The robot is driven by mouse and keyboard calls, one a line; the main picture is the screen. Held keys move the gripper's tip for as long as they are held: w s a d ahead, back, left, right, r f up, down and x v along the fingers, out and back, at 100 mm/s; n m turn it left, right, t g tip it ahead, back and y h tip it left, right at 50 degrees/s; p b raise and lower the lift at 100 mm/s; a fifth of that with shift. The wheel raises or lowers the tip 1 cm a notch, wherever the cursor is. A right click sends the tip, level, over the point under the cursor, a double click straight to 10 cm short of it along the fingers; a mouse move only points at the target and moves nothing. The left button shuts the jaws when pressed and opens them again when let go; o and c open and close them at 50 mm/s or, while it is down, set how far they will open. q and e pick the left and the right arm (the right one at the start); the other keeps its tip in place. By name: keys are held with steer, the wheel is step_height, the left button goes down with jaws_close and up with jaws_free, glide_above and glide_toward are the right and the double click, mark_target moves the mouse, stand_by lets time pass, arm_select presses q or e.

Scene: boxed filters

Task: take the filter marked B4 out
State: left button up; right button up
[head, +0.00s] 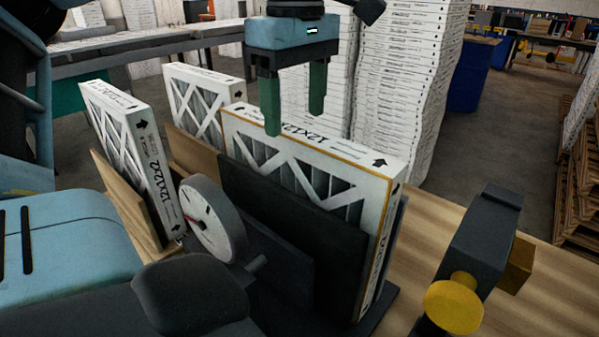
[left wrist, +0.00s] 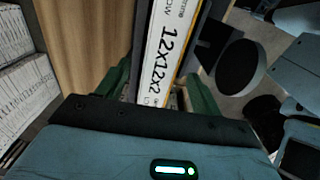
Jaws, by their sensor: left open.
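A white-framed pleated filter printed 12x12x2 (head: 345,150) stands upright in a dark holder (head: 290,215) on a wooden surface. Its top edge also shows in the left wrist view (left wrist: 166,50). My left gripper (head: 294,120) is open over this filter's top edge. In the left wrist view its green fingers (left wrist: 160,82) lie on either side of the edge, with a gap visible. I cannot read a B4 mark on any filter. Two more filters stand to the left, a near one (head: 125,135) and a far one (head: 205,95). My right gripper is not in view.
A round dial gauge (head: 213,220) stands between the near left filter and the holder. A black fixture with a yellow knob (head: 455,303) is at the right. Wooden dividers (head: 125,200) flank the left filter. Stacked white boxes (head: 405,80) stand behind.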

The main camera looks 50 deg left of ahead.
mark_target(298, 130)
arm_select(q)
steer(key=shift+w+f, duration=0.1)
steer(key=shift+f, duration=0.9)
step_height(298, 130, down, 4)
steer(key=shift+d+f+p, duration=0.1)
steer(key=shift+f+p, duration=0.05)
steer(key=shift+p, duration=0.2)
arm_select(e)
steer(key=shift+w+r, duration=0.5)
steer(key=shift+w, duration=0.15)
arm_select(q)
jaws_close()
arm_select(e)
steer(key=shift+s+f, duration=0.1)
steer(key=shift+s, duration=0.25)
arm_select(q)
steer(key=shift+r, duration=0.2)
